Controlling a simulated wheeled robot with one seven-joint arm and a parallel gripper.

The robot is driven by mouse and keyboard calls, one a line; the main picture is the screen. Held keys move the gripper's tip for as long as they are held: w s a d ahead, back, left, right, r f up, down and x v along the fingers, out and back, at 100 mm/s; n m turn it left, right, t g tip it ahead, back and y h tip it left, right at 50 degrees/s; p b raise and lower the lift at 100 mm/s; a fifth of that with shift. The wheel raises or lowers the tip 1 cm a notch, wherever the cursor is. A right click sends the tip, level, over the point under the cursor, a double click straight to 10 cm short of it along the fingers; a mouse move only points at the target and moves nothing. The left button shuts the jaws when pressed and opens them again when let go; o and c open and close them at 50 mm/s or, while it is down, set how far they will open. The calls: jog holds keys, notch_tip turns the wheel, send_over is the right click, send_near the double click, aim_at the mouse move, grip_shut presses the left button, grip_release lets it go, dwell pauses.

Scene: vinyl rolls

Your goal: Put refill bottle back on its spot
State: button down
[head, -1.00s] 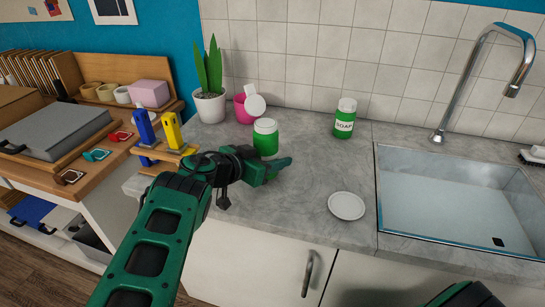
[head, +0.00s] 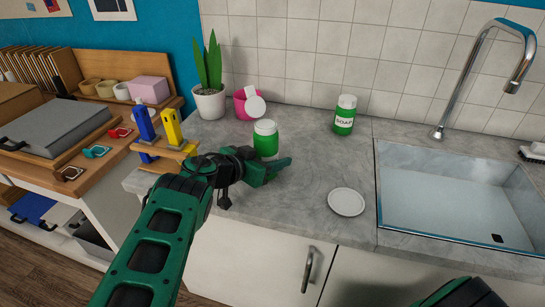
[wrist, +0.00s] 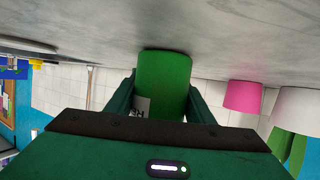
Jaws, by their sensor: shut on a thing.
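A green bottle with a white cap (head: 265,140) stands upright near the counter's front left. My gripper (head: 270,168) is shut on it. In the wrist view the green bottle (wrist: 163,80) fills the space between my two fingers, and part of a pale label shows beside the left finger. I cannot tell whether its base touches the counter. A second green bottle, labelled SOAP (head: 345,116), stands apart, further back by the tiled wall. A white round disc (head: 346,202) lies bare on the counter, right of my gripper and left of the sink.
A pink cup (head: 242,103) with a white round-ended thing against it and a potted plant (head: 209,103) stand behind the bottle. A wooden holder (head: 165,150) with blue and yellow items is left. The sink (head: 455,195) is right. Counter between gripper and disc is clear.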

grip_release()
dwell(0.4)
dwell(0.4)
